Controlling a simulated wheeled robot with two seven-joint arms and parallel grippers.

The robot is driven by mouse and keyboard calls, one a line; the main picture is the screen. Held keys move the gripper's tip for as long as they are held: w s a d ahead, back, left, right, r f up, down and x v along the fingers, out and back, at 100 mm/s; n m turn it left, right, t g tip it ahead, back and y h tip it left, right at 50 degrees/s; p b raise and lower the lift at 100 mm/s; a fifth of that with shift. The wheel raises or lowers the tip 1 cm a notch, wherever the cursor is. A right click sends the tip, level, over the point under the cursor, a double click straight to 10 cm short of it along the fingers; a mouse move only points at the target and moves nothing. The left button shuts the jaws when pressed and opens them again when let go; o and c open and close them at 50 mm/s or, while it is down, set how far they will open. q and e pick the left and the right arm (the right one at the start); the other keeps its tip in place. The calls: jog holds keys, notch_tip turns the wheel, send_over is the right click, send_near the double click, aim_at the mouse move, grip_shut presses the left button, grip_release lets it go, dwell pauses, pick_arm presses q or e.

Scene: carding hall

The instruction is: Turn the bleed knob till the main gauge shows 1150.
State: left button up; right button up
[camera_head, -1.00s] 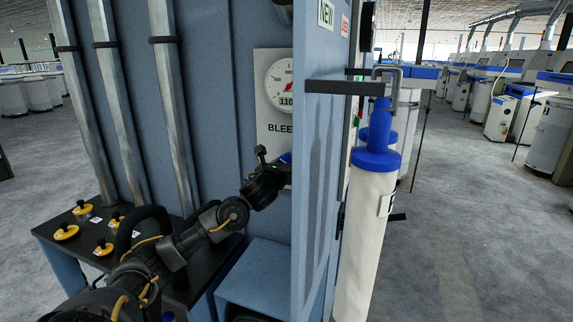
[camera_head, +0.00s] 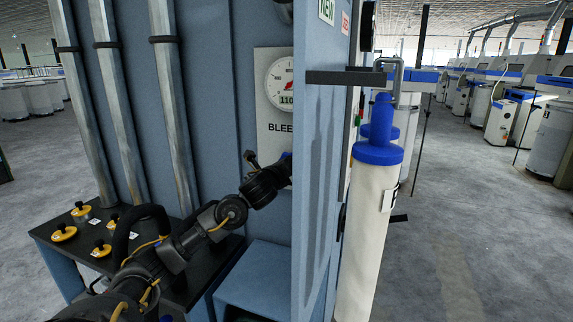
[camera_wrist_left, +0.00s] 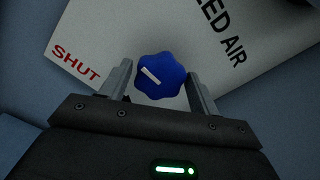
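The blue lobed bleed knob (camera_wrist_left: 160,77), with a white pointer mark, sits on a pale plate (camera_wrist_left: 85,50) lettered "SHUT" and "…EED AIR". In the left wrist view my left gripper (camera_wrist_left: 159,73) is open, one finger on each side of the knob with a gap at both. In the head view my left gripper (camera_head: 284,172) is at the plate, its fingertips mostly hidden. My right gripper is out of view.
A blue upright panel (camera_head: 322,150) stands just right of the knob. Beyond it hangs a white cylinder with a blue top (camera_head: 378,150). Grey pipes (camera_head: 172,110) run up the wall.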

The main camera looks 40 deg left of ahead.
pick_arm(q)
jog(key=shift+o, duration=1)
jog(key=b+v, duration=0.2)
jog(key=v, duration=0.8)
jog(key=shift+s+b, duration=0.3)
jog(key=shift+s, duration=0.05)
jog(key=shift+d, duration=0.2)
